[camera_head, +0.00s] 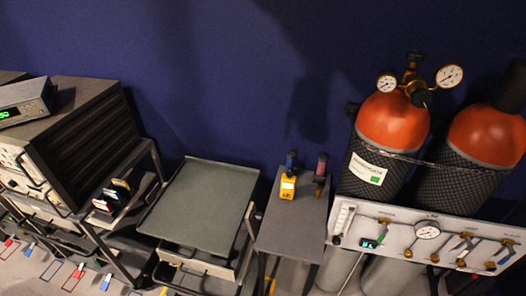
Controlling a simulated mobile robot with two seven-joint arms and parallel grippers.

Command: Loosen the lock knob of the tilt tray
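A flat grey-green tray (203,208) with a raised rim sits on a dark-legged stand in the middle of the camera_head view. It looks like the tilt tray. A light front panel (200,262) shows below its near edge. I cannot make out a lock knob on it; the parts under the tray are dark and small. Neither of my grippers is in view.
A narrow grey table (292,230) with a yellow handheld device (288,186) stands right of the tray. Orange-topped gas cylinders (392,122) and a gauge panel (428,243) are further right. A dark instrument rack (85,130) stands left. A blue wall is behind.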

